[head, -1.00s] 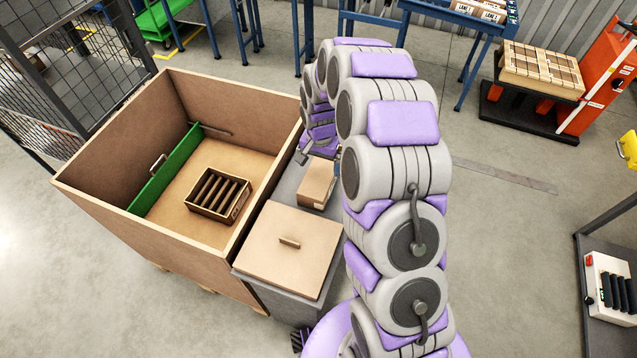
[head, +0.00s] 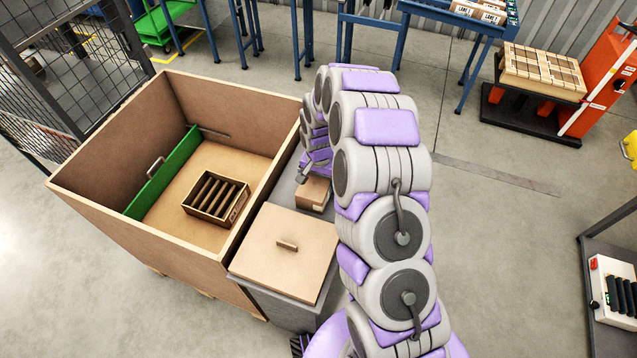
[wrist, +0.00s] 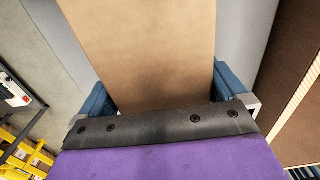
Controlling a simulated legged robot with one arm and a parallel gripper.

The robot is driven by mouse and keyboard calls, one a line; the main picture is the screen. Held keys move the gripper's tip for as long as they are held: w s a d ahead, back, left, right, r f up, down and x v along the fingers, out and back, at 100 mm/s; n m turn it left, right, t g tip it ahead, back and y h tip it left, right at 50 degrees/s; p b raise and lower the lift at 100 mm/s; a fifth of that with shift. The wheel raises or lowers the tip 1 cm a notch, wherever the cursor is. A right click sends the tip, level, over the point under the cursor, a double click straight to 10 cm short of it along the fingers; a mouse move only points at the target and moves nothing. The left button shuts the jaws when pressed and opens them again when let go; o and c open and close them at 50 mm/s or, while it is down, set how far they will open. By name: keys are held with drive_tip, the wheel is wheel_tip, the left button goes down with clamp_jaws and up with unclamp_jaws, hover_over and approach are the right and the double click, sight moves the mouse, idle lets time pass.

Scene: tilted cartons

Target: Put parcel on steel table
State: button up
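The parcel, a small brown carton (head: 313,194), sits on a grey surface beside the large brown bin, partly hidden by my arm. In the wrist view the brown carton (wrist: 150,45) fills the upper middle. My gripper (head: 303,178) is at the carton's far left edge in the head view. In the wrist view my gripper (wrist: 163,85) has its blue fingers wide apart, one on each side of the carton. They look open around it; firm contact cannot be made out. I cannot identify the steel table for certain.
The large brown bin (head: 120,225) has high walls and holds a green panel (head: 165,170) and a slotted box (head: 215,197). A lidded box (head: 285,250) stands in front of the parcel. Blue-legged tables (head: 460,20) stand behind.

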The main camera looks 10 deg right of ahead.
drive_tip(key=shift+a, duration=0.2)
drive_tip(key=c, duration=1)
drive_tip(key=shift+r, duration=0.15)
wheel_tip(320, 180, up, 10)
drive_tip(key=shift+w+r+p, duration=0.1)
drive_tip(key=shift+p, duration=1.05)
drive_tip(key=s+r+n, duration=0.1)
drive_tip(key=r+n, duration=0.1)
drive_tip(key=s+r+n, duration=0.1)
drive_tip(key=r+n, duration=0.1)
drive_tip(key=r, duration=0.1)
drive_tip(key=s+r+n, duration=0.1)
drive_tip(key=r+n, duration=0.1)
drive_tip(key=shift+r+n, duration=0.25)
drive_tip(key=shift+n, duration=0.15)
